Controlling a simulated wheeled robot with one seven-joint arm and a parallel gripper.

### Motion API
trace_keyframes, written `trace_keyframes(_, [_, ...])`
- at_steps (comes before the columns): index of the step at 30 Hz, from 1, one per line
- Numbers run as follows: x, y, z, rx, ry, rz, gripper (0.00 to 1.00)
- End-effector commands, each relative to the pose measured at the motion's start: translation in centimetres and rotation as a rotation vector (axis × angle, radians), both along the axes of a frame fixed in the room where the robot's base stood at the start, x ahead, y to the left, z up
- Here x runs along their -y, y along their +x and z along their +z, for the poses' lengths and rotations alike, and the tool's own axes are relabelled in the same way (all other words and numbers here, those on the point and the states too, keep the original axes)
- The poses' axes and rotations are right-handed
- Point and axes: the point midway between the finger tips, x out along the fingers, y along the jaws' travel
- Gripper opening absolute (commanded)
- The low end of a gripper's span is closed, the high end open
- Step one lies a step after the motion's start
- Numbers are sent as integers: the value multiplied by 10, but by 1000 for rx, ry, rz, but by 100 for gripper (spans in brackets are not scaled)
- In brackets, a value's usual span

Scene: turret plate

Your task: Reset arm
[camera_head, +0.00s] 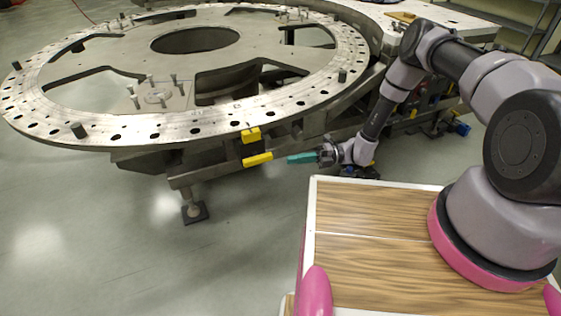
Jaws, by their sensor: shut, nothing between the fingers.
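My arm bends from its pink-ringed base at the lower right up and over to the left, then down toward the edge of the turret plate. My gripper (301,158) shows small, with teal fingers pointing left; the fingers are together with nothing seen between them. It is beside the frame under the turret plate (110,125), to the right of a yellow block (258,159) and seemingly apart from it. A second yellow block (251,134) sits just above the first, near the plate rim.
The large ring-shaped plate has several holes and upright pins and fills the upper left. Its support frame has a foot (194,212) on the floor. A wood-grain top (370,260) lies in front. A shelf (520,20) stands at the back right. The floor at lower left is clear.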

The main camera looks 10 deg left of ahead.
Motion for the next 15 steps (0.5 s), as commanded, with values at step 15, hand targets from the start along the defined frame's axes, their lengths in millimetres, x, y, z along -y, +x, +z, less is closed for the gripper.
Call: trace_keyframes(15, [15, 4, 0, -1, 0, 1, 0])
